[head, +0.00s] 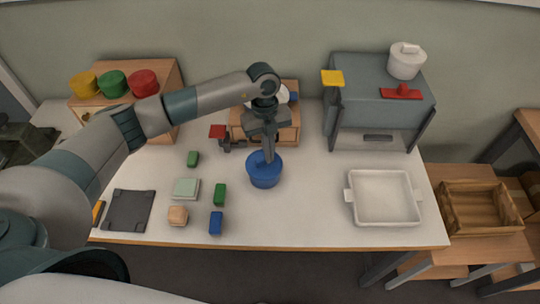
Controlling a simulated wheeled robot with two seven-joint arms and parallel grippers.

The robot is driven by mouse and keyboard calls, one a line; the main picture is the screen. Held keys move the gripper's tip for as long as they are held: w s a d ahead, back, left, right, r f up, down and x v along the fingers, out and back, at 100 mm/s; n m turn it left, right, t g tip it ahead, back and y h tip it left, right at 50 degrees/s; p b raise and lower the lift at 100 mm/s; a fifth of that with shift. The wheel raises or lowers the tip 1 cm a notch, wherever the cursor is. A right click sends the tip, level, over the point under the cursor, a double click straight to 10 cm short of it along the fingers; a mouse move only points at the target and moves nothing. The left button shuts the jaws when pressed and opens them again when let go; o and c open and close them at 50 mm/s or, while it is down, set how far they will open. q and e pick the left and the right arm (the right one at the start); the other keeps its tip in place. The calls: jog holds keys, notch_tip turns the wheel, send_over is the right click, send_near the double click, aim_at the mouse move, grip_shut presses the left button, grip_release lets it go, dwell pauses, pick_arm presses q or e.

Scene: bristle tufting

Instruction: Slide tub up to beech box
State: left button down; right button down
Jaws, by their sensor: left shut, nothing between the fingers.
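The blue tub (264,174) stands upright on the white table, a little in front of a light wooden box (290,136), which looks like the beech box. A narrow strip of table seems to show between them. My left gripper (268,158) points down at the tub from above. Its fingers are shut with nothing between them, and the tips overlap the tub's opening; I cannot tell whether they touch its wall. The gripper and forearm hide part of the wooden box. My right gripper is not in view.
Left of the tub lie green blocks (220,194), a blue block (216,223) and a dark flat tray (129,210). A red-topped item (217,131) is beside the wooden box. A white tray (384,198) and a grey cabinet (375,75) are right. Table is clear in front of the tub.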

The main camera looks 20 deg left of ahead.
pick_arm(q)
jog(key=shift+w+a+f, duration=0.2)
jog(key=shift+a+f, duration=0.2)
jog(key=shift+a, duration=0.05)
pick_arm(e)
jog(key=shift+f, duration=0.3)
pick_arm(q)
jog(key=shift+w+r+p, duration=0.1)
jog(key=shift+r+p, duration=0.3)
jog(key=shift+r, duration=0.15)
jog(key=shift+w+a, duration=0.15)
jog(key=shift+w, duration=0.05)
jog(key=shift+d+r, duration=0.2)
jog(key=shift+r, duration=0.25)
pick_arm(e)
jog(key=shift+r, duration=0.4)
